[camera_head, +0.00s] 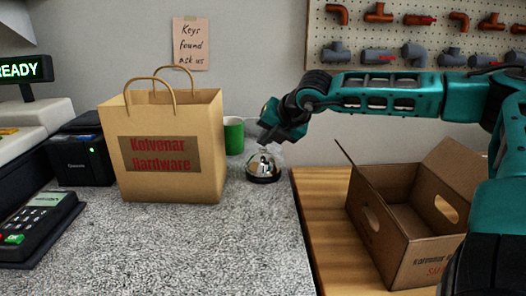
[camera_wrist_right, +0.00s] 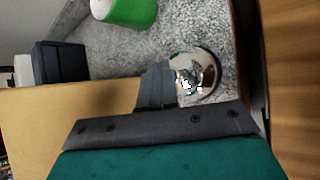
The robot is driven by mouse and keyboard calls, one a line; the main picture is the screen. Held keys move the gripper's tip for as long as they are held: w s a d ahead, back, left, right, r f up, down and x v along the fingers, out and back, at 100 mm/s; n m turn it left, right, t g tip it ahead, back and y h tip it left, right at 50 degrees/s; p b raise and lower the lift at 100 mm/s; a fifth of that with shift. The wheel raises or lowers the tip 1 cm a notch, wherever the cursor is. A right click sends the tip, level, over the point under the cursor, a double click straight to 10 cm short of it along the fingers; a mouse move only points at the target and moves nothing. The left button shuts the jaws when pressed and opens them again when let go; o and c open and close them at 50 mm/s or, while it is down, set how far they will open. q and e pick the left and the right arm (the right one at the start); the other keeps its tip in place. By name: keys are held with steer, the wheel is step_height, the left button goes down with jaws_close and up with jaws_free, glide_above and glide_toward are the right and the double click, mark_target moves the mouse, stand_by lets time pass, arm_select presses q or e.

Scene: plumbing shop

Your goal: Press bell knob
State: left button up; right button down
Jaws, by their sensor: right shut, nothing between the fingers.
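The silver dome bell (camera_head: 263,168) stands upright on the grey speckled counter, near its right edge. Its knob is hidden or too small to make out. My right gripper (camera_head: 268,140) is shut and empty, just above the bell in the head view. In the right wrist view the shut fingers (camera_wrist_right: 156,85) point toward the bell (camera_wrist_right: 195,75), which shows just right of their tips. I cannot tell whether they touch it. My left gripper is not in view.
A paper bag (camera_head: 195,110) stands left of the bell, with a green mug (camera_head: 233,136) behind. An open cardboard box (camera_head: 400,240) sits on the wooden surface (camera_head: 318,205) at right. A card terminal (camera_head: 42,225) is at far left. The counter's front is clear.

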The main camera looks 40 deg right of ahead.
steer(key=shift+f+b, duration=0.2)
steer(key=shift+b, duration=0.2)
stand_by(0.5)
steer(key=shift+r, duration=0.1)
steer(key=shift+r, duration=0.6)
step_height(320, 180, up, 6)
steer(key=shift+p, duration=0.45)
steer(key=shift+s+f, duration=0.1)
stand_by(0.9)
